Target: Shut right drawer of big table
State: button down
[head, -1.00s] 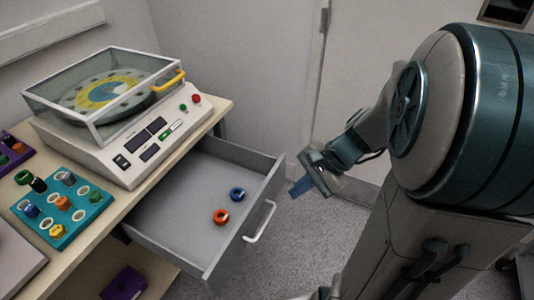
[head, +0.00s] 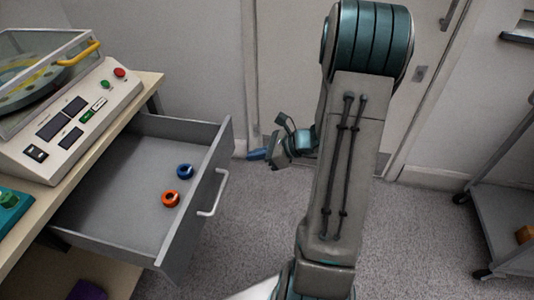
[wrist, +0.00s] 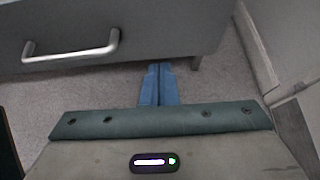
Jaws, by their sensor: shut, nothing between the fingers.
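The grey drawer (head: 150,190) of the big table (head: 95,140) stands pulled far out in the head view. A blue ring (head: 184,171) and an orange ring (head: 171,199) lie inside it. Its silver handle (head: 214,193) is on the front panel, and the handle also shows at the upper left of the wrist view (wrist: 70,52). My gripper (head: 252,155) is just beyond the drawer's far front corner, apart from the handle. In the wrist view its blue fingers (wrist: 158,85) are together and empty, pointing toward the lower edge of the drawer front.
A white device (head: 75,125) with a clear cover stands on the table. A teal block (head: 12,208) is at the left edge. A door and wall are behind my arm. A grey cart (head: 500,225) stands at the right. The floor before the drawer is clear.

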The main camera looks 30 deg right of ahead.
aim_at(224, 157)
jog(key=x, duration=0.4)
jog(key=r+x, duration=0.1)
jog(key=shift+w+a+f+b, duration=0.1)
jog(key=shift+w+a+b, duration=0.3)
jog(key=shift+a, duration=0.15)
jog(key=shift+w+a, duration=0.3)
jog(key=shift+a, duration=0.05)
